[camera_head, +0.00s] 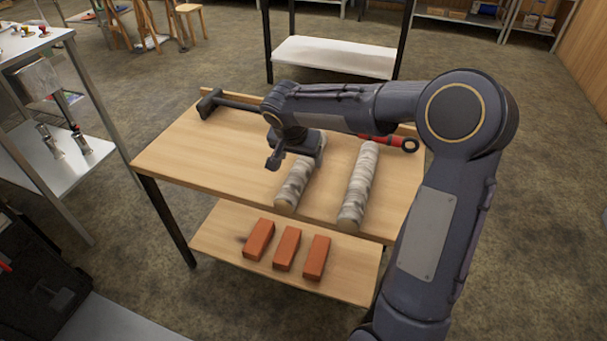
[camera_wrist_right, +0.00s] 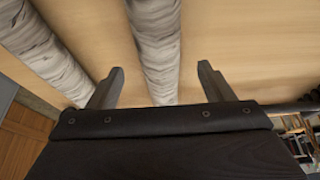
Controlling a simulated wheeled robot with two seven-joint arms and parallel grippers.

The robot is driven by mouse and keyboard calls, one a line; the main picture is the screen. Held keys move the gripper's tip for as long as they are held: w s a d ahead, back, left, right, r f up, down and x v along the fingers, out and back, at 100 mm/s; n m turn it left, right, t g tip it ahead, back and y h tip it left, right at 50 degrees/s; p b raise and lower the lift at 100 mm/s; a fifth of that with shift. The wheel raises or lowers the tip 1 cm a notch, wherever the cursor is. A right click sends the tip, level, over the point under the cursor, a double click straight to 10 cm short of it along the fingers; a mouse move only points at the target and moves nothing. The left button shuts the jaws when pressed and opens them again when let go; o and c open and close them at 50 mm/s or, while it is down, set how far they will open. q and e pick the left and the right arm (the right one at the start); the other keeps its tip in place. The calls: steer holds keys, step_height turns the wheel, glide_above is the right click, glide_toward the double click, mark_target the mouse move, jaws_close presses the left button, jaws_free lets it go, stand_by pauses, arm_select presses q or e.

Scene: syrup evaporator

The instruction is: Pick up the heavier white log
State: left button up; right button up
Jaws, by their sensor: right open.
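Two white, grey-streaked birch logs lie side by side on the wooden table top. The left log (camera_head: 292,187) is partly hidden by my right gripper, and the right log (camera_head: 358,187) lies apart from it. My right gripper (camera_head: 293,162) is open and empty, above the left log's far half. In the right wrist view, one log (camera_wrist_right: 157,50) runs between the two open fingers (camera_wrist_right: 157,88), with no clear contact. The other log (camera_wrist_right: 38,48) lies outside them, to the left. I cannot tell by sight which is heavier. My left gripper is not in view.
The wooden table (camera_head: 190,155) carries a dark long-handled tool (camera_head: 238,103) and a red-handled tool (camera_head: 385,141) along its back. Several orange bricks (camera_head: 287,249) lie on the lower shelf (camera_head: 220,225). A metal rack (camera_head: 60,165) stands at the left. The table's left part is clear.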

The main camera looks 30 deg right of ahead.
mark_target(302, 162)
steer(key=b+x, duration=0.1)
steer(key=x, duration=0.4)
steer(key=shift+f+b, duration=0.15)
steer(key=shift+b, duration=0.15)
steer(key=shift+c, duration=0.4)
steer(key=c, duration=1.5)
